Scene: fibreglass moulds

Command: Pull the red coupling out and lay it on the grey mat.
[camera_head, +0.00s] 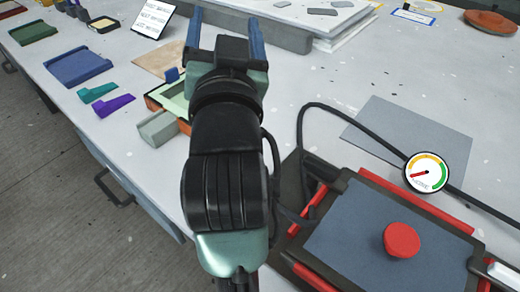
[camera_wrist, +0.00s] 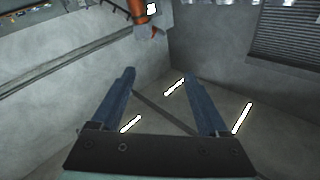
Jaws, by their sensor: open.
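The red coupling (camera_head: 402,240) is a short round red knob standing on the blue-grey sheet (camera_head: 350,235) of the dark framed mould at the lower right of the head view. The grey mat (camera_head: 405,135) lies flat and empty on the bench above the mould, with the black hose and gauge by its lower edge. My gripper (camera_head: 225,30), with two blue fingers, is open and empty, raised at the upper middle, well left of and beyond the coupling. In the wrist view my gripper (camera_wrist: 160,76) shows fingers apart with nothing between them. Neither coupling nor mat shows there.
A black hose (camera_head: 338,106) loops over the bench past a round gauge (camera_head: 427,172), whose needle points left. Red bars (camera_head: 400,187) edge the mould. Small coloured moulds and a blue tray (camera_head: 77,66) stand at the left. White slabs (camera_head: 345,32) lie at the back.

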